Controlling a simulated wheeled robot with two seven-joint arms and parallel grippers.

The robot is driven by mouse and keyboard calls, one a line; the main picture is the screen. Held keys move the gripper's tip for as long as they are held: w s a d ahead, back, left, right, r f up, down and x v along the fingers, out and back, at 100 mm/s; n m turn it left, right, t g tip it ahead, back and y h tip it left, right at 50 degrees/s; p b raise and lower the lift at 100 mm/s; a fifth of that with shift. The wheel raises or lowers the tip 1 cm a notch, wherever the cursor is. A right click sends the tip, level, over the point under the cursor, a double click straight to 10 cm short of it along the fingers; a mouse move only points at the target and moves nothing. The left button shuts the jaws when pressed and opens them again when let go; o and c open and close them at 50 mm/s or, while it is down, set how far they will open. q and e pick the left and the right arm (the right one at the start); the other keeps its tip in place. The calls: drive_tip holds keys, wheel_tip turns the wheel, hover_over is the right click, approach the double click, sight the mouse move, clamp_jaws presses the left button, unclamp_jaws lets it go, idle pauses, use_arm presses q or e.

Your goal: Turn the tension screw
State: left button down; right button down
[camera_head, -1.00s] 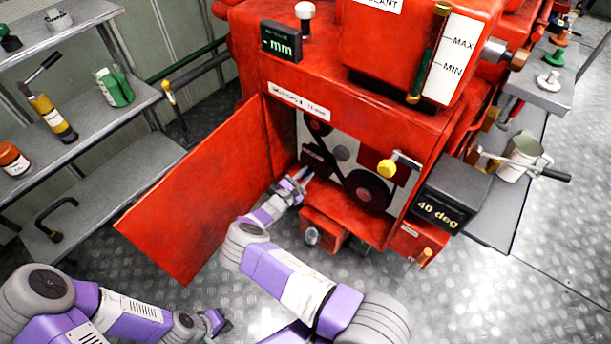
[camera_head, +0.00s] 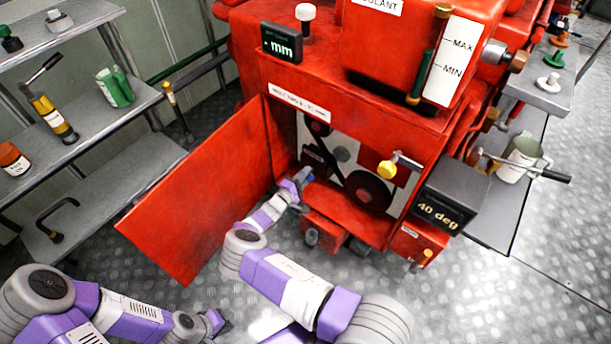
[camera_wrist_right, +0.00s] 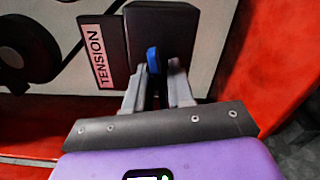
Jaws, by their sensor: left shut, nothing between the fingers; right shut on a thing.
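In the right wrist view, the tension screw (camera_wrist_right: 153,60) shows as a blue head in front of a dark block (camera_wrist_right: 160,22), beside a TENSION label (camera_wrist_right: 99,58). My right gripper (camera_wrist_right: 158,80) is shut on the blue head, with a grey finger on each side of it. In the head view, my right gripper (camera_head: 301,179) reaches into the open red engine compartment, at its left side; its fingers hide most of the screw there. My left gripper (camera_head: 217,322) is shut and empty, low over the floor at the bottom left, away from the engine.
The red door (camera_head: 200,195) stands open left of my right arm. Belt and pulleys (camera_head: 368,190) lie right of the gripper. A "mm" display (camera_head: 281,43) sits on top; a "40 deg" box (camera_head: 440,210) juts out right. Shelves (camera_head: 120,185) stand left.

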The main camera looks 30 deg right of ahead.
drive_tip(key=m, duration=1.2)
drive_tip(key=shift+m, duration=0.4)
drive_tip(key=m, duration=0.2)
drive_tip(key=shift+m+b, duration=0.3)
drive_tip(key=shift+b, duration=0.05)
drive_tip(key=m+b, duration=0.1)
drive_tip(key=m, duration=0.3)
drive_tip(key=shift+m+b, duration=0.3)
drive_tip(key=shift+b, duration=0.05)
drive_tip(key=m, duration=0.4)
drive_tip(key=shift+s+r+m, duration=0.1)
drive_tip(key=shift+m, duration=0.8)
drive_tip(key=shift+r, duration=0.15)
